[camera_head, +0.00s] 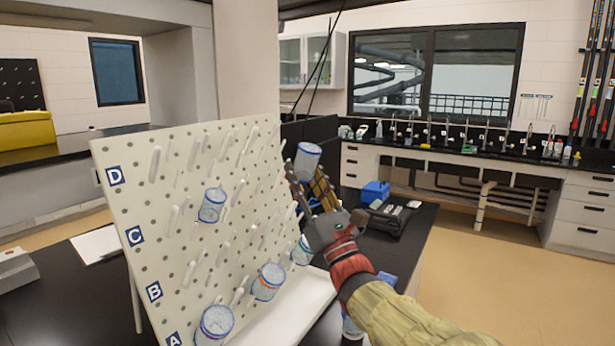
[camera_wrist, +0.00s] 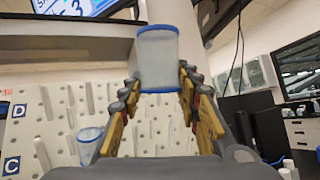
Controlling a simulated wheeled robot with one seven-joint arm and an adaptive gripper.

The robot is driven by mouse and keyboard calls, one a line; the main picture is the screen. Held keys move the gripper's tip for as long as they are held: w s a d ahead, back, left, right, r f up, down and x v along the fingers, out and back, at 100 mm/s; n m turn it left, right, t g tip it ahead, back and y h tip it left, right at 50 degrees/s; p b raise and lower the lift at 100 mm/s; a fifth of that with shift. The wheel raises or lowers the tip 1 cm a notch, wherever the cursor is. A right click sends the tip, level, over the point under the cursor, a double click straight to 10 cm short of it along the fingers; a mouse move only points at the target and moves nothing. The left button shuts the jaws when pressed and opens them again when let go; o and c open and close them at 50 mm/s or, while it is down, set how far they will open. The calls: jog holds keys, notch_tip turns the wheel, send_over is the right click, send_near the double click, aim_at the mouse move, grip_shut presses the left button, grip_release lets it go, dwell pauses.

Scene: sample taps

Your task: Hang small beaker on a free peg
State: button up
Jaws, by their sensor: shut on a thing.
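My gripper (camera_head: 308,188) is shut on the small beaker (camera_head: 307,160), a clear cup with blue edges. The beaker is held in the air to the right of the pegboard's upper right part, apart from the board. In the wrist view, the beaker (camera_wrist: 158,60) stands between the tips of the yellow-padded fingers (camera_wrist: 157,92). I cannot tell which end is its mouth. The white pegboard (camera_head: 130,160) leans back, with rows lettered A to D and many white pegs. Bare pegs (camera_head: 155,163) show along the upper rows. The wrist view shows the board (camera_wrist: 60,105) behind the fingers.
Other beakers hang on the board: one in the middle (camera_head: 212,205) and several low down, including an orange-banded one (camera_head: 269,281) and one at bottom left (camera_head: 215,323). A white tray (camera_head: 290,322) lies under the board on the black bench. A blue box (camera_head: 375,192) stands behind my gripper.

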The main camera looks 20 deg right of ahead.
jog(key=shift+w+a+r+p, duration=1.45)
jog(key=shift+w+a+p, duration=3.2)
jog(key=shift+w, duration=1.6)
jog(key=w+a+f+b, duration=0.1)
jog(key=w+f+b, duration=0.2)
jog(key=f+b, duration=0.4)
jog(key=shift+f+b, duration=0.35)
jog(key=shift+f, duration=2.45)
jog(key=shift+a+f, duration=0.1)
jog(key=o, duration=0.7)
jog(key=shift+c, duration=0.2)
jog(key=o, duration=0.5)
jog(key=shift+r, duration=0.2)
